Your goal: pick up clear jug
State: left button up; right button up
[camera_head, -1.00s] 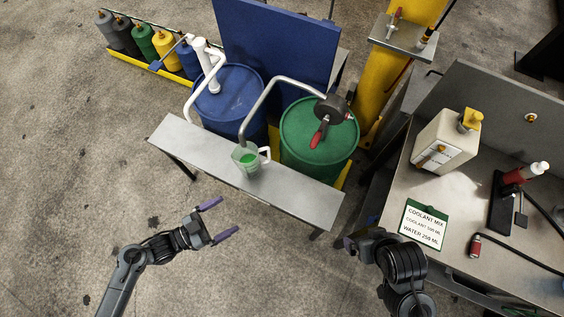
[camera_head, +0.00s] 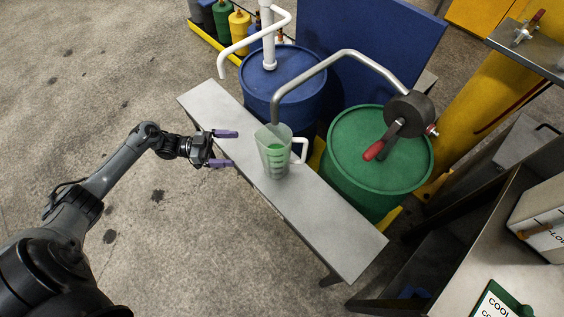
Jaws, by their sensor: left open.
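The clear jug (camera_head: 273,158) stands upright on the narrow grey bench (camera_head: 335,220), with green liquid inside and measuring marks on its wall. Its white handle (camera_head: 300,150) is on its right side. The end of a bent metal spout hangs at the jug's mouth. My left gripper (camera_head: 228,148) is open, left of the jug, with its two purple-tipped fingers pointing toward it. A gap remains between the fingertips and the jug, and nothing is between the fingers. My right gripper is not in view.
A green drum (camera_head: 375,165) with a red-handled crank pump (camera_head: 385,145) stands behind the bench. A blue drum (camera_head: 285,85) with a white pipe (camera_head: 268,40) is beside it. The metal spout (camera_head: 340,58) arches over the bench. A worktable with a coolant card (camera_head: 495,302) is at right.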

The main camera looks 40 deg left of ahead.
pick_arm(q)
jog(key=shift+f+b+x, duration=0.2)
jog(key=shift+b+x, duration=0.1)
jog(key=shift+x, duration=2.5)
jog(key=shift+f+b+x, duration=0.2)
jog(key=shift+b+x, duration=0.1)
jog(key=shift+x, duration=2.55)
jog(key=shift+w, duration=0.1)
jog(key=shift+a, duration=0.1)
jog(key=shift+c, duration=0.5)
jog(key=c, duration=1.2)
jog(key=shift+r, duration=0.1)
jog(key=shift+c, duration=0.7)
jog(key=shift+r, duration=0.1)
